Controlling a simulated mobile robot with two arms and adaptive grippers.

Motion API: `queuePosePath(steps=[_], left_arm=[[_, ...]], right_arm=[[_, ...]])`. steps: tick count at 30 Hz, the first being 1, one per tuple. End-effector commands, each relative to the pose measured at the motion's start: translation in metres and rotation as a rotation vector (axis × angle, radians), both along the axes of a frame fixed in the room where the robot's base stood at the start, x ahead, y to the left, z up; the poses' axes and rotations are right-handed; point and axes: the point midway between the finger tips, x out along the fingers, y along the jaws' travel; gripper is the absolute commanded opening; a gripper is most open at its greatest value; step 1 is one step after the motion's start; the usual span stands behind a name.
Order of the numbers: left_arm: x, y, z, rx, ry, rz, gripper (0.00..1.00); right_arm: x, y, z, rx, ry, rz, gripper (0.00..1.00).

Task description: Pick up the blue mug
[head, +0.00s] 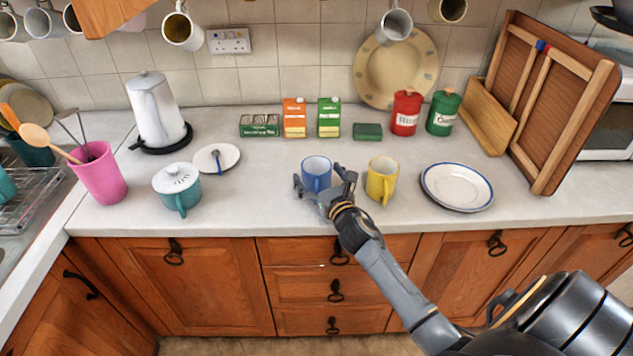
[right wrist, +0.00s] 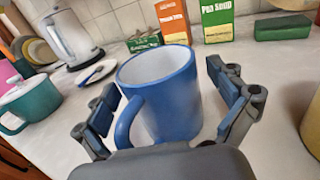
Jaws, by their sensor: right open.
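The blue mug (head: 316,174) stands upright on the grey worktop, left of the yellow mug (head: 381,180). My right gripper (head: 325,191) is at the near side of the blue mug, with its fingers spread. In the right wrist view the blue mug (right wrist: 162,95) sits between the two open fingers of the right gripper (right wrist: 168,110), its handle pointing toward the camera and to the left. A gap shows on the right between mug and finger; the left finger is close to the handle side. My left gripper is not in view.
A teal lidded pot (head: 177,188) and a saucer with a spoon (head: 217,158) stand to the left. A white plate (head: 456,187) lies to the right. Cartons (head: 294,118) and red and green canisters (head: 406,112) line the back. Mugs hang above.

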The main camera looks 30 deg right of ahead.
Motion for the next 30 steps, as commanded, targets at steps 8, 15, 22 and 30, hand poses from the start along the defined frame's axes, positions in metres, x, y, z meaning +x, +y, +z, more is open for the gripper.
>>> queuePosePath(steps=[8, 15, 22, 30], left_arm=[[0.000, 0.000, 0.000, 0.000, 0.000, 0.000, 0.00], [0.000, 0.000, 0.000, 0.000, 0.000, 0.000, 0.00], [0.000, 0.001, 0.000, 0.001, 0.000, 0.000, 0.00], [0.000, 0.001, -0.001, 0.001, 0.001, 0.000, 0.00]], right_arm=[[-0.001, 0.000, 0.000, 0.000, 0.000, 0.000, 0.59], [0.000, 0.000, 0.001, 0.000, -0.002, 0.000, 0.26], [0.000, 0.000, 0.003, -0.001, -0.002, 0.000, 0.25], [0.000, -0.001, 0.033, -0.009, -0.006, 0.003, 0.25]])
